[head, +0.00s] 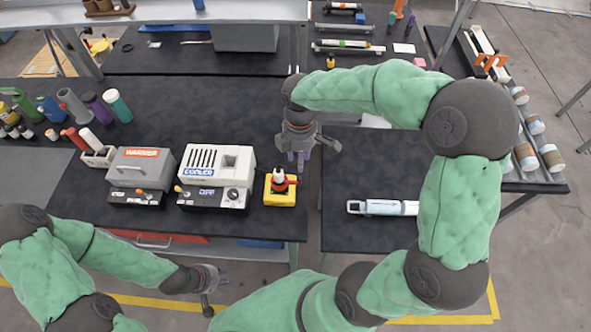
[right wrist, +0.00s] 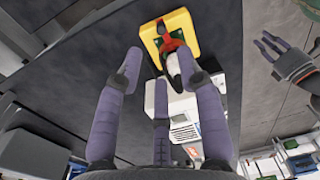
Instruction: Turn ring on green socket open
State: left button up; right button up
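The yellow block (head: 282,198) stands at the front right corner of the left table, and also at the top of the right wrist view (right wrist: 150,33). Green surface shows on its top, around a red ring (right wrist: 170,46) with a red handle. A white-and-black piece stands up through the ring. My right gripper (head: 302,160) is above and just behind the block, with its purple fingers spread and nothing between them (right wrist: 160,75). My left gripper (head: 218,283) is low in front of the table; its fingers look spread and empty in the right wrist view (right wrist: 275,48).
The white cooler (head: 238,160) is close left of the block, with the grey warmer (head: 140,165) further left. Bottles stand at the far left. A gap separates the right table, where a white-and-blue tool (head: 380,207) lies. Table behind the cooler is clear.

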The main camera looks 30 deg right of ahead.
aim_at(299, 178)
jog(key=f, duration=0.3)
jog(key=f+b, duration=0.1)
jog(key=f, duration=0.5)
jog(key=shift+s+a+f+b, duration=0.1)
jog(key=shift+s+f+b, duration=0.15)
jog(key=shift+f+b, duration=0.1)
jog(key=shift+c, duration=0.3)
grip_shut()
